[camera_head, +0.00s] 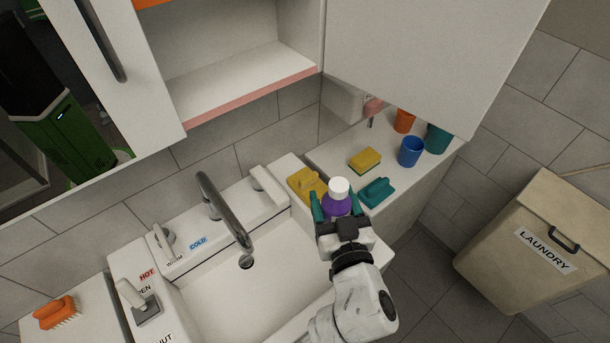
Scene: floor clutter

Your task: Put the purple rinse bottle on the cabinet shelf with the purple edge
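The purple rinse bottle (336,205) has a white cap and stands upright in the head view, right of the sink. My gripper (336,207) has its teal fingers on both sides of the bottle's body, close against it, and seems shut on it. Its lower part is hidden behind my gripper, so I cannot tell whether it touches a surface. The open cabinet above the sink shows a shelf with a pink edge (250,94) and, above it, part of an orange edge (150,3). No purple edge shows. The visible part of the pink-edged shelf is empty.
An open cabinet door (430,55) hangs over the right counter. A laundry bin (530,240) stands right.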

